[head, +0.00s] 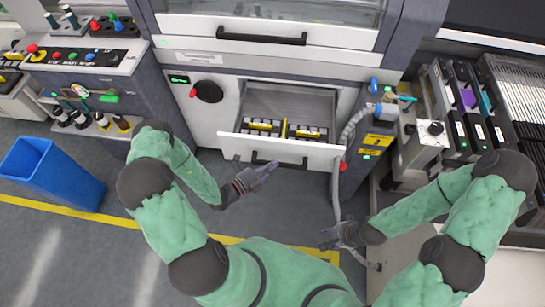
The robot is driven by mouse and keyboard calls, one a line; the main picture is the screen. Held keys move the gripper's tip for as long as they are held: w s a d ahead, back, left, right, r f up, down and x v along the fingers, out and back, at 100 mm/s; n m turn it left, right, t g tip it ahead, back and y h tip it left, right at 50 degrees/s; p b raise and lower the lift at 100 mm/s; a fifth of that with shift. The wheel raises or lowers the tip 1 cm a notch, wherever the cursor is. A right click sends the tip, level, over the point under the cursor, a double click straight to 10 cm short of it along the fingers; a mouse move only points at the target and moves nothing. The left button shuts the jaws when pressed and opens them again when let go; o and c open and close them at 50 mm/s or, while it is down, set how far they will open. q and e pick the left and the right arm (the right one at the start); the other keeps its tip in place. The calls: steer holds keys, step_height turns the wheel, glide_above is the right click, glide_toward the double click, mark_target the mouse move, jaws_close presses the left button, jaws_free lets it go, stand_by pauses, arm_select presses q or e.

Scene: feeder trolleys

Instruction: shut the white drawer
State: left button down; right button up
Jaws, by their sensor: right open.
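The white drawer (284,148) is pulled out from the white lower cabinet in the middle of the head view. It holds rows of dark items with white and yellow parts. Its dark handle (292,161) is on the front panel and is partly hidden by my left gripper. My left gripper (268,170) is at the drawer front, over the left part of the handle; whether it touches is unclear, and its jaw opening cannot be made out. My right gripper (327,238) is open and empty, low and to the right of the drawer, apart from it.
A grey hose (338,185) hangs just right of the drawer, down towards my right gripper. A closed upper unit with a dark handle (262,37) is above. A blue bin (50,174) stands at left. Feeder trolleys (466,105) are at right. The grey floor before the drawer is clear.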

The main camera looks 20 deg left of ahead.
arm_select(q)
steer(key=shift+w+a+b, duration=0.25)
steer(key=shift+w, duration=0.7)
steer(key=shift+w+a+b, duration=0.25)
steer(key=shift+w, duration=0.65)
arm_select(e)
steer(key=shift+f, duration=0.65)
